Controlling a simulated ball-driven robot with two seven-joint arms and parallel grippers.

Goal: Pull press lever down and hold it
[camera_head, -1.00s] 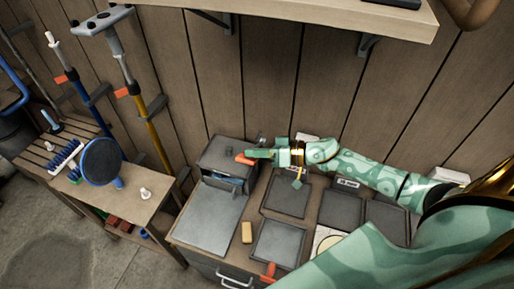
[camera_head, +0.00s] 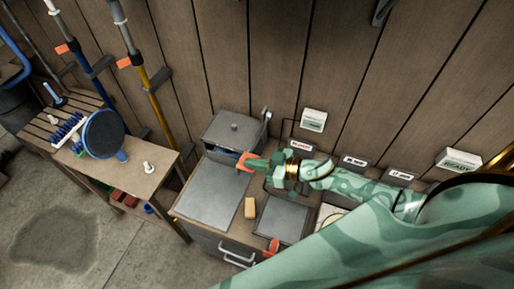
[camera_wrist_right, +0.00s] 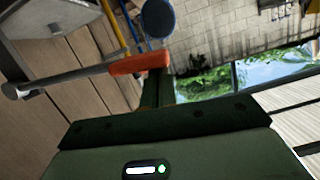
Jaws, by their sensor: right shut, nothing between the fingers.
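The press (camera_head: 236,132), a grey metal box with a flat plate in front, stands at the back left of the bench. Its lever has an orange grip (camera_head: 251,161). In the right wrist view the lever's metal rod (camera_wrist_right: 60,80) runs to the orange grip (camera_wrist_right: 138,63). My right gripper (camera_head: 267,164) is shut and at the grip's right side, with nothing between its fingers. In the wrist view the dark green fingers (camera_wrist_right: 157,90) are right by the grip's end; whether they touch it I cannot tell. My left gripper is out of view.
A tan block (camera_head: 250,207) and a dark square tray (camera_head: 280,222) lie on the bench in front. Another orange handle (camera_head: 272,247) is at the front edge. A side table (camera_head: 130,178) with brushes stands at the left. Plank wall closes off the back.

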